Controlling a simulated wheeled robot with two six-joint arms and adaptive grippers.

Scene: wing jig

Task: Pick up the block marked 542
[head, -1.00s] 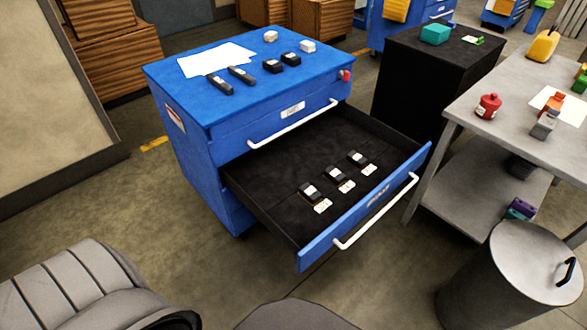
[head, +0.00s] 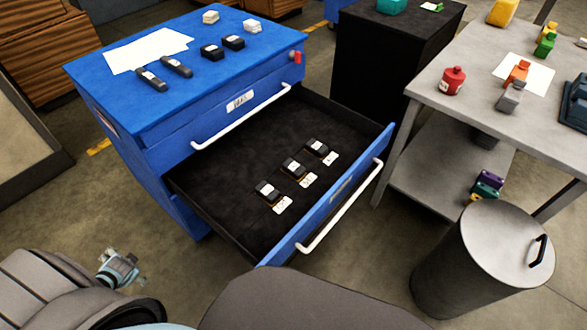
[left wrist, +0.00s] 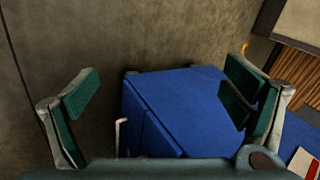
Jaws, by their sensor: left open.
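Three small dark blocks with white labels stand in a row in the open drawer (head: 225,180): a near one (head: 267,191), a middle one (head: 293,168) and a far one (head: 318,149). A white tag lies beside each. The numbers are too small to read, so I cannot tell which block is 542. My left gripper (head: 118,266) is at the lower left of the head view, well away from the drawer. In the left wrist view its two green-padded fingers (left wrist: 160,95) are spread wide with nothing between them. My right gripper is not in view.
The blue cabinet (head: 130,100) carries white paper, several dark items and two pale blocks on top. The drawer's front has a white handle (head: 340,205). A metal bin (head: 483,260) and a grey table (head: 420,90) stand to the right. A black cabinet (head: 390,60) stands behind.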

